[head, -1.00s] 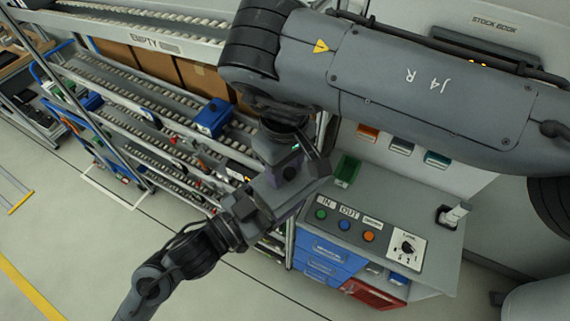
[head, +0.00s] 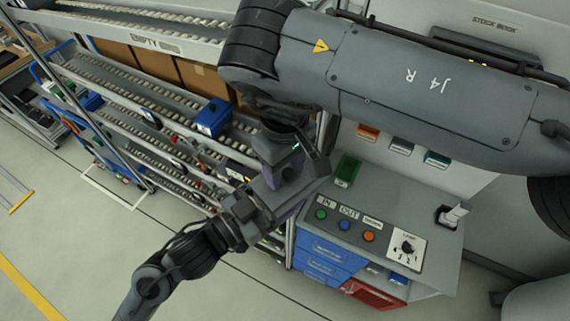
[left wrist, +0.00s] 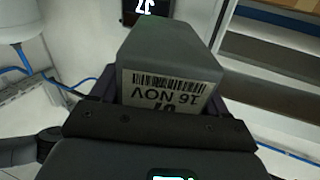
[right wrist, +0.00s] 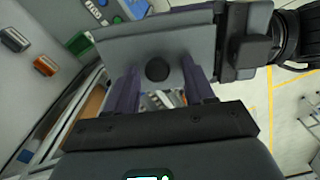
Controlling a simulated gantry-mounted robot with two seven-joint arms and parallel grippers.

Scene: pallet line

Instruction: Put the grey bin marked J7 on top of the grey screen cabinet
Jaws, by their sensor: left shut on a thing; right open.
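The grey bin (left wrist: 172,62), with a white barcode label reading 16 NOV and, partly covered, J7, is held in my left gripper (left wrist: 165,100). In the head view my left gripper (head: 262,203) comes from the lower left and meets my right gripper (head: 290,158) in front of the console. In the right wrist view a grey face with a dark round spot, probably the bin (right wrist: 150,50), lies between the purple fingers of my open right gripper (right wrist: 160,85). I cannot tell whether they touch it.
A grey console (head: 425,215) with coloured buttons and a lamp switch stands right of the grippers, with blue drawers (head: 325,258) and a red bin (head: 372,292) below. A roller flow rack (head: 140,95) is at the left.

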